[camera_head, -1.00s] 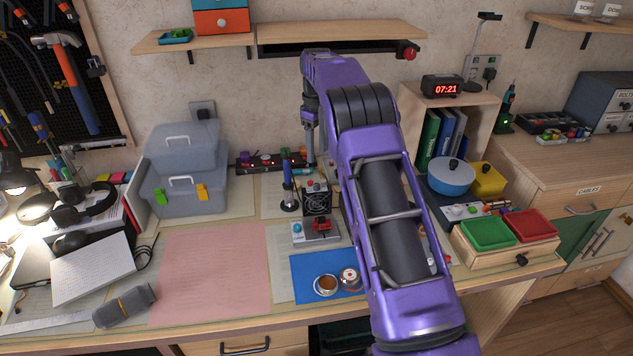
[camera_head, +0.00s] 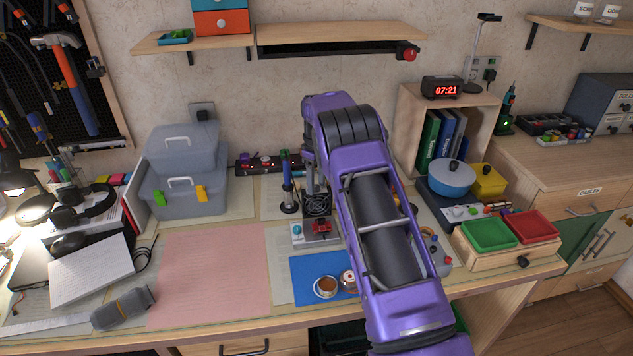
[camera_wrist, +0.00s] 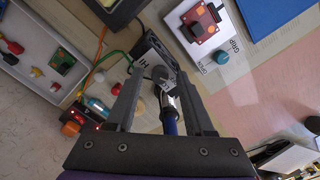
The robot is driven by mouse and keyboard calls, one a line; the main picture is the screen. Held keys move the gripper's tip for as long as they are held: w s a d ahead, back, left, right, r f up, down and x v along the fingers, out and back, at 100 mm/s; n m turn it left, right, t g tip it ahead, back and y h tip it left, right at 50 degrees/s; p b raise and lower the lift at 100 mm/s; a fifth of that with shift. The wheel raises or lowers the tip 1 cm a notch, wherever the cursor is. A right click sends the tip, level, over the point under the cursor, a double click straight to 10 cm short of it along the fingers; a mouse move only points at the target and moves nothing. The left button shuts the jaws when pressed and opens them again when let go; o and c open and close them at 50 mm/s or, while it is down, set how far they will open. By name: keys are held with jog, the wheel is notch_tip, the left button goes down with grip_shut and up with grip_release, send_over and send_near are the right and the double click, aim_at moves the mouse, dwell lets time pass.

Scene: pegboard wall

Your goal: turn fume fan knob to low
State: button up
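The fume fan (camera_head: 317,204) is a small black box with a round grille, standing at the back middle of the bench. In the wrist view its dark body (camera_wrist: 152,45) shows a "HI" label. A grey round knob (camera_wrist: 160,73) on it appears between my fingertips. My gripper (camera_wrist: 159,78) is open, with one finger on each side of the knob in the picture; I cannot tell whether they touch it. In the head view my gripper (camera_head: 314,184) is just above the fan, mostly hidden by my arm.
A blue-handled soldering iron (camera_wrist: 169,118) stands close beside the fan, also seen in the head view (camera_head: 288,188). A white device with a red part and teal knob (camera_head: 314,232) sits in front. A power strip (camera_head: 262,163) and cables lie behind. The pink mat (camera_head: 212,275) is clear.

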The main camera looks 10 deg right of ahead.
grip_shut()
jog(key=shift+m, duration=0.3)
jog(key=m, duration=0.5)
jog(key=shift+p, duration=0.35)
jog(key=m, duration=0.6)
dwell(0.5)
jog(key=shift+o, duration=0.8)
grip_release()
